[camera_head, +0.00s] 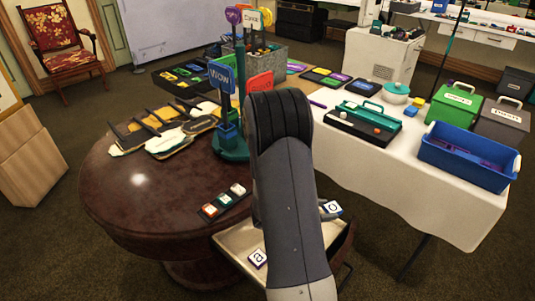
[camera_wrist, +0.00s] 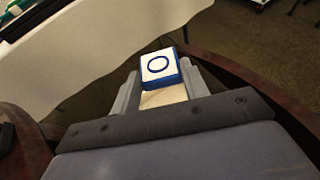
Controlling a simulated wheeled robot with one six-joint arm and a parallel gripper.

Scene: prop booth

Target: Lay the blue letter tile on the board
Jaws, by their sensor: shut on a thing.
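The blue letter tile (camera_wrist: 160,65), white-faced with a blue ring-shaped letter and blue sides, is held between the fingers of my gripper (camera_wrist: 162,90) in the wrist view. In the head view the tile (camera_head: 333,208) shows just right of my arm, over the right side of a small tray. My arm hides most of the gripper there. A narrow dark strip that looks like the board (camera_head: 229,207) lies near the front edge of the round table, left of my arm. It bears a red tile (camera_head: 209,210), a teal tile (camera_head: 224,200) and a darker tile (camera_head: 238,189).
A purple-edged letter tile (camera_head: 257,259) lies on the small tray (camera_head: 236,240) below the round table (camera_head: 130,205). A teal sign stand (camera_head: 233,148) rises behind the board. Dark-handled props (camera_head: 165,135) lie at the back left. A white table (camera_head: 400,175) stands right.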

